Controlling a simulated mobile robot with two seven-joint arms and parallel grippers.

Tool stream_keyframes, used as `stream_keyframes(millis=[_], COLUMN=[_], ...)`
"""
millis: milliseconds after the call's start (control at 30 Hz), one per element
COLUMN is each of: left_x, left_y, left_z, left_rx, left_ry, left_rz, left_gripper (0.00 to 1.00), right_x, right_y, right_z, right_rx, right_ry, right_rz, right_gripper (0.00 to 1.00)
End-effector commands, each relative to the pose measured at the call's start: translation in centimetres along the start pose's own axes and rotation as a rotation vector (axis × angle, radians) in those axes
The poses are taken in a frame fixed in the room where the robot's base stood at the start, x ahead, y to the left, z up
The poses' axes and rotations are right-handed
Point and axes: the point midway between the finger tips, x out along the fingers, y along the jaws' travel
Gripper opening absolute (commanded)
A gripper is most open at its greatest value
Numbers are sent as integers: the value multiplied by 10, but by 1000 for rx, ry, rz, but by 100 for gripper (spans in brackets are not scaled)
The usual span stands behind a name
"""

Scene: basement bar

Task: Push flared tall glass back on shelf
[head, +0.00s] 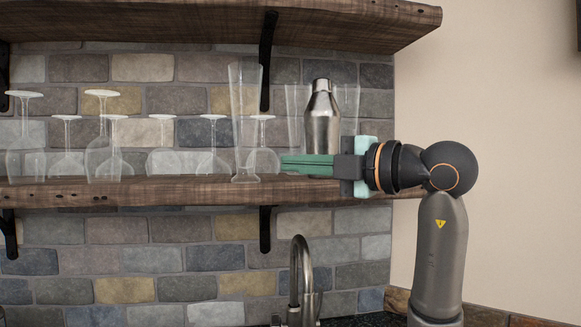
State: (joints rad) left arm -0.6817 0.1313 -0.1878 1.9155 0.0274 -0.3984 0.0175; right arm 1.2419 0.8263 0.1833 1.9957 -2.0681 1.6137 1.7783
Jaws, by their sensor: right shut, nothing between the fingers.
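The flared tall glass (246,115) stands upright near the front edge of the lower wooden shelf (150,194), left of my right gripper. It is clear and widens toward its rim. My right gripper (284,165) comes in from the right at shelf height and points left. Its green fingers are shut and empty. The fingertips are a little to the right of the glass's lower part; whether they touch a glass behind is unclear. My left gripper is not in view.
Several upturned stemmed glasses (110,150) fill the shelf's left side. A steel shaker (322,118) stands behind my right gripper, with clear tall glasses (347,105) beside it. An upper shelf (200,22) hangs above; a faucet (300,270) is below.

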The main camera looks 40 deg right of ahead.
Motion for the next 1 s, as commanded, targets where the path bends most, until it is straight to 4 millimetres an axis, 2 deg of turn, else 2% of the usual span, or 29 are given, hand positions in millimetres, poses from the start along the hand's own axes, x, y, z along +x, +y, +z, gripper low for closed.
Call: stream_keyframes(millis=[200,367,400,633,1000], left_x=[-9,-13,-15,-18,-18], left_y=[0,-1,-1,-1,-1], left_z=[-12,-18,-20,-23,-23], left_rx=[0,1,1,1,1], left_ry=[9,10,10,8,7], left_rz=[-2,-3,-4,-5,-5], left_gripper=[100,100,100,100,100], right_x=[48,81,86,104,107], right_y=[2,2,2,1,0], right_z=[-1,-1,5,25,28], right_rx=[5,3,6,3,0], right_ry=[4,3,1,0,0], right_rz=[-4,-4,-4,-2,-1], right_gripper=[0,0,0,0,0])
